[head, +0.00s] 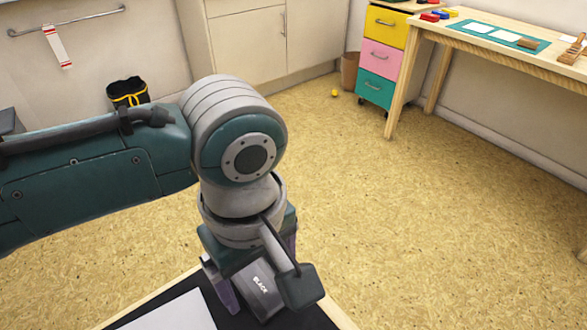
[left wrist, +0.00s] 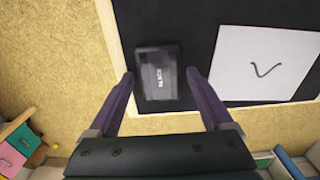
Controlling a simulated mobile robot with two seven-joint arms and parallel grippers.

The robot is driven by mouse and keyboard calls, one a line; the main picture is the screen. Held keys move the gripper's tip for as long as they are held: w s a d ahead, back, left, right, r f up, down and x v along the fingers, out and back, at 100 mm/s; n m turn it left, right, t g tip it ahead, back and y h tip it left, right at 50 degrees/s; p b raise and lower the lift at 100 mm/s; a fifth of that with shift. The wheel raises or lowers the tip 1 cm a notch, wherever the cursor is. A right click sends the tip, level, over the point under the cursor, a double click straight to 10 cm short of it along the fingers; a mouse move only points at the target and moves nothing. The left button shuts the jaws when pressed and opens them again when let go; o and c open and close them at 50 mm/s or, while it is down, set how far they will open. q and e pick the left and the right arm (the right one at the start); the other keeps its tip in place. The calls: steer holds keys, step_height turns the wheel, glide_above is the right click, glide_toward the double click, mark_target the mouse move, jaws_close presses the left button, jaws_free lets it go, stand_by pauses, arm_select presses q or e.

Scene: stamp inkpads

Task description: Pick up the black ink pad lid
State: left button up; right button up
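The black ink pad lid (left wrist: 150,90) is a dark rectangle with a white "BLACK" label. It lies on the dark tabletop (left wrist: 190,25), and it shows partly beneath my gripper in the head view (head: 262,292). My left gripper (left wrist: 160,73) is open, with one purple finger on each side of the lid. A small gap shows at each finger in the left wrist view, and nothing is held. Whether a pad sits under the lid, I cannot tell. My right gripper is in neither view.
A white sheet with a check mark (left wrist: 265,62) lies beside the lid on the tabletop, which has a pale wooden edge (head: 335,312). Across the room stand a wooden desk (head: 490,58) and a coloured drawer unit (head: 382,55). The floor (head: 430,220) between is mostly clear.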

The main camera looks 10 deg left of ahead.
arm_select(q)
steer(key=c, duration=1.1)
